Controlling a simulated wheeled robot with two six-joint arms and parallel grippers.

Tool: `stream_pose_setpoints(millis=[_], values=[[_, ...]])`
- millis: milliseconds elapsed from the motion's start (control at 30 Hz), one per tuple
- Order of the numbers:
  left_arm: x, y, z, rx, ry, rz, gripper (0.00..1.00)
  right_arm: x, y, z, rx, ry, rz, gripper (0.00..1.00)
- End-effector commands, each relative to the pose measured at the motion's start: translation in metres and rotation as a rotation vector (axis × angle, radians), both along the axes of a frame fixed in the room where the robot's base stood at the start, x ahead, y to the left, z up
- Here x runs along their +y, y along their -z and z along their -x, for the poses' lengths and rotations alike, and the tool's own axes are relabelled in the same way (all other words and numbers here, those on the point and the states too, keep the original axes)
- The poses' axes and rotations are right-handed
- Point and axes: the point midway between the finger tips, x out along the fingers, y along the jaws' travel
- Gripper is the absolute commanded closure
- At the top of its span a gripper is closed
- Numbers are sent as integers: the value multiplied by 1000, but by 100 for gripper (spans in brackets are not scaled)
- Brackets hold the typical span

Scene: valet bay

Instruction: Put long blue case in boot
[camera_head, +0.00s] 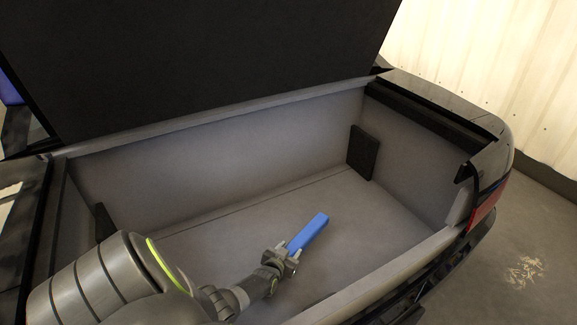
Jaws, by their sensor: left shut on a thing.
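The long blue case (310,232) is inside the open boot (230,145), over the grey floor near its middle. It points up and to the right, away from my gripper. My left gripper (288,253) is shut on the near end of the case. My left arm reaches in from the lower left over the boot's near side. I cannot tell whether the case touches the boot floor. My right gripper is not in view.
The dark raised lid (200,60) stands above the boot. A dark block (362,153) stands against the right inner wall. The right car corner with a red lamp (486,208) borders the boot. The boot floor right of the case is clear.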

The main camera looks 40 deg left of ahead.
Motion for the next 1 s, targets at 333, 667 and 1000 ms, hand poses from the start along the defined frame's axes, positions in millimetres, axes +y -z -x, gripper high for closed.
stream_pose_setpoints(millis=[333, 667, 1000], values=[[0, 22, -2, -4, 0, -1, 100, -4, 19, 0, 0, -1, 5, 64], [0, 46, -2, -6, 2, -1, 100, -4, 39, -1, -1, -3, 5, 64], [0, 48, 0, 0, 0, 0, 41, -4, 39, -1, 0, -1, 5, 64]])
